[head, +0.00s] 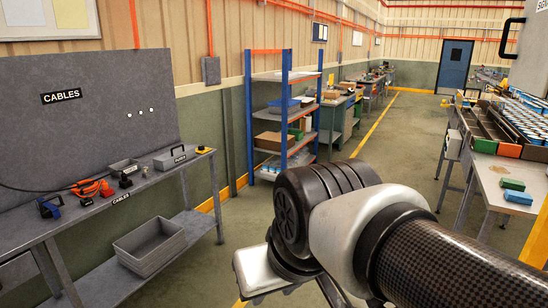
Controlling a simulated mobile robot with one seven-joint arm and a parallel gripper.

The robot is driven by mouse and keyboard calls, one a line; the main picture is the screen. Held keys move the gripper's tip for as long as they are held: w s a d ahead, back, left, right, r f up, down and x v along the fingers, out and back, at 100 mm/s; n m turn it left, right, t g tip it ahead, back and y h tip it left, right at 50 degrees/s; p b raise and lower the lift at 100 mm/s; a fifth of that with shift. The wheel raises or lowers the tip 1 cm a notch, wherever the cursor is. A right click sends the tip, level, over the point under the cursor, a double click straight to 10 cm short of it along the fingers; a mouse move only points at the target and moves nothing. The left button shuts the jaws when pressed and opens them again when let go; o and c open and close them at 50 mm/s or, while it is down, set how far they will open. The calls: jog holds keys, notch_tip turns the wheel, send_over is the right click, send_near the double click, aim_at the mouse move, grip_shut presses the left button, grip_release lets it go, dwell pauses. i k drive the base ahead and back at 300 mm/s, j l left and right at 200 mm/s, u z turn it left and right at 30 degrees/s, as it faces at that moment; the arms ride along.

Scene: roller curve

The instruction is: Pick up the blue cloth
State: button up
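I cannot pick out a blue cloth with certainty. A small blue item (518,197) lies on the grey workbench (494,203) at the right, just in front of a green item (512,184). It looks like a flat-topped block or folded piece, too small to tell which. My arm reaches in from the lower right. The silver end at its wrist, which seems to be my gripper (262,272), is over the floor between the benches, well apart from the blue item. Its fingers are hidden.
A left bench (150,184) holds orange cable, small tools and metal trays, with a grey bin (150,246) on its lower shelf. A blue-framed shelf rack (285,150) stands behind my arm. The aisle (410,135) toward the blue door (453,66) is clear.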

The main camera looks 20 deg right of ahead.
aim_at(521, 198)
jog(key=i+l+z, duration=0.15)
jog(key=i+z, duration=0.6)
jog(key=i+j+z, duration=0.1)
jog(key=i+z, duration=0.75)
jog(key=i, duration=0.2)
jog(key=i+j+z, duration=0.1)
jog(key=i+z, duration=0.4)
jog(key=i, duration=0.2)
jog(key=i+z, duration=0.25)
jog(key=z, duration=0.25)
jog(key=i+z, duration=0.25)
jog(key=z, duration=0.25)
jog(key=i+j+z, duration=0.15)
jog(key=z, duration=0.35)
jog(key=i+z, duration=0.35)
jog(key=i, duration=0.15)
